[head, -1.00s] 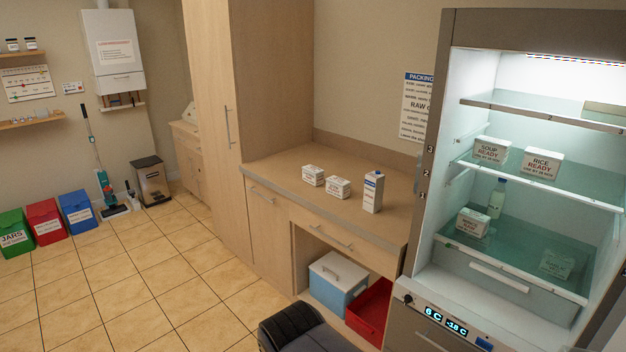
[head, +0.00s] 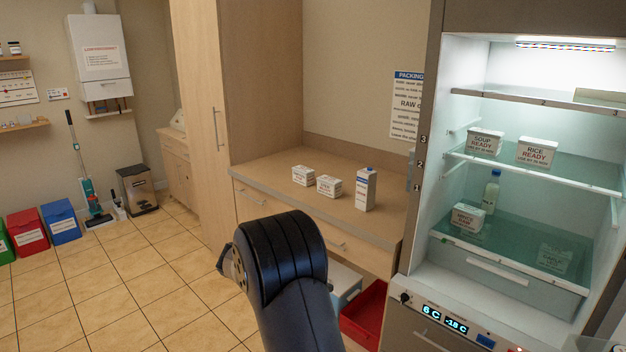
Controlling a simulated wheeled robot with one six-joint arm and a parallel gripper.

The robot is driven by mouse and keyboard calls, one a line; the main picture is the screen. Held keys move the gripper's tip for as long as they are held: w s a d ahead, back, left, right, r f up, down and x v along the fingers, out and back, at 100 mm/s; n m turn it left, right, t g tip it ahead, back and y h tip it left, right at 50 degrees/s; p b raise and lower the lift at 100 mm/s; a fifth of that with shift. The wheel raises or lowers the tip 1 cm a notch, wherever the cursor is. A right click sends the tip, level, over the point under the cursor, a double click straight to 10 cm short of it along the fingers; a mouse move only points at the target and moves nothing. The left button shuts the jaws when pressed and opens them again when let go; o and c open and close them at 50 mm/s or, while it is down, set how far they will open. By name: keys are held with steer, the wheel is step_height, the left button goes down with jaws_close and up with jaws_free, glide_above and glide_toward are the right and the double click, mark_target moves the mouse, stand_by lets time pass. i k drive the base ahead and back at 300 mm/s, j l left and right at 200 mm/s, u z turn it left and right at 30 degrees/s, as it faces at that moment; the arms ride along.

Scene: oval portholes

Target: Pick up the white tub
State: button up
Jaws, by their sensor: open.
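Several white tubs show, and I cannot tell which one the task means. Two white tubs with printed labels stand close together on the wooden counter, a left one (head: 303,175) and a right one (head: 329,186). In the open lit fridge, a tub marked soup ready (head: 485,142) and a tub marked rice ready (head: 537,152) stand on the middle shelf. A tub marked raw (head: 467,217) stands on the lower glass shelf. Another white tub (head: 554,258) shows dimly through the glass. My dark arm rises in front of the counter; my gripper is not visible.
A white and blue carton (head: 366,189) stands right of the counter tubs. A pale bottle (head: 491,192) is in the fridge. A red crate (head: 362,318) and a partly hidden cool box (head: 345,284) sit under the counter. Open tiled floor lies to the left.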

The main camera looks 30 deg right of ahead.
mark_target(303, 175)
steer(key=i+z, duration=0.3)
steer(key=z, duration=0.15)
steer(key=i+j+z, duration=0.1)
steer(key=i+z, duration=0.2)
steer(key=z, duration=0.2)
steer(key=i+j+z, duration=0.5)
steer(key=i+j, duration=1.5)
steer(key=j, duration=0.15)
steer(key=i+j, duration=0.55)
steer(key=j, duration=0.15)
